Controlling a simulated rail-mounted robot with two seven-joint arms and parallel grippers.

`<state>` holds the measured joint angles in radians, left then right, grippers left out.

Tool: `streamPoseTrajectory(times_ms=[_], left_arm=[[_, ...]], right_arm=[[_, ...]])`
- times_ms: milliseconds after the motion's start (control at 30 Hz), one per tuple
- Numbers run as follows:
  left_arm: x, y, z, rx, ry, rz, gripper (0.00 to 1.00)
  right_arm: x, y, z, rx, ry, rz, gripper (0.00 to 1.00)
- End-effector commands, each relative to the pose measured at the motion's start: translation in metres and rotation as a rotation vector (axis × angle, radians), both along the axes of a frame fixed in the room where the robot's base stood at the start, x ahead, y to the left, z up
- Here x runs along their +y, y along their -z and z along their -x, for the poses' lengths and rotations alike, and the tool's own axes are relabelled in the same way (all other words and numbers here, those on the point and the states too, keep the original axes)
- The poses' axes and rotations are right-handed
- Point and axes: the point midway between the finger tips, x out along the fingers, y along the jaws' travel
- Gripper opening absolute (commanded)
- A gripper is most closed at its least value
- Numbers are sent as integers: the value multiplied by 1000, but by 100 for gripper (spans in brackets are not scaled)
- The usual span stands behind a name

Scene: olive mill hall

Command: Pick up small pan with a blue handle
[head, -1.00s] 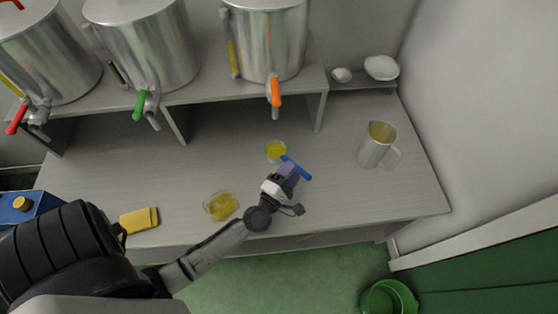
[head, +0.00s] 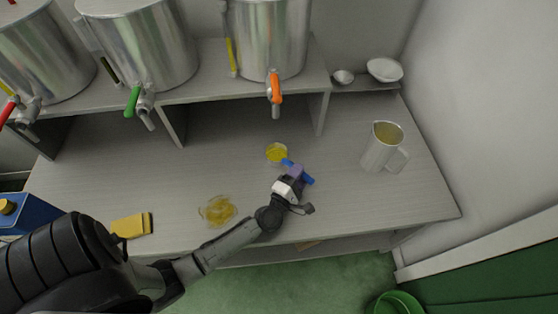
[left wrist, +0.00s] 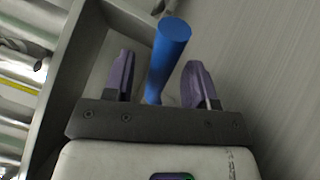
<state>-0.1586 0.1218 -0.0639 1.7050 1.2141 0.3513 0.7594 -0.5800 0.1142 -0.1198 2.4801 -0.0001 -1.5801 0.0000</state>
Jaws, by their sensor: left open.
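The small pan (head: 276,152) is a round dish with yellow liquid in it, on the grey worktop (head: 350,205). Its blue handle (head: 308,179) points toward the lower right. My left gripper (head: 294,172) is over the handle and hides its middle. In the left wrist view the blue handle (left wrist: 168,55) runs between the two purple fingers of my left gripper (left wrist: 157,72). The fingers are open, with gaps on both sides of the handle. The pan's bowl is not clearly visible there. My right gripper is not in view.
A glass dish with yellow contents (head: 217,211) and a yellow sponge (head: 131,225) lie to the left. A metal jug (head: 381,150) stands to the right. Steel tanks with taps (head: 274,88) stand on the shelf behind. A green bucket (head: 396,305) is on the floor.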

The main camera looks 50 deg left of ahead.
Motion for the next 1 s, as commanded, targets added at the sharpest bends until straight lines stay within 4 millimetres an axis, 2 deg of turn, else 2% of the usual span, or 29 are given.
streamPoseTrajectory(times_ms=[200, 500, 1000], left_arm=[[4, -2, -21, 0, 0, 1, 52], [5, -3, -23, 1, 1, 0, 52], [5, -3, -23, 0, 1, -1, 4]], right_arm=[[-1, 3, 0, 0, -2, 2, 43], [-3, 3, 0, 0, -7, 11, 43], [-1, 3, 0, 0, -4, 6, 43]])
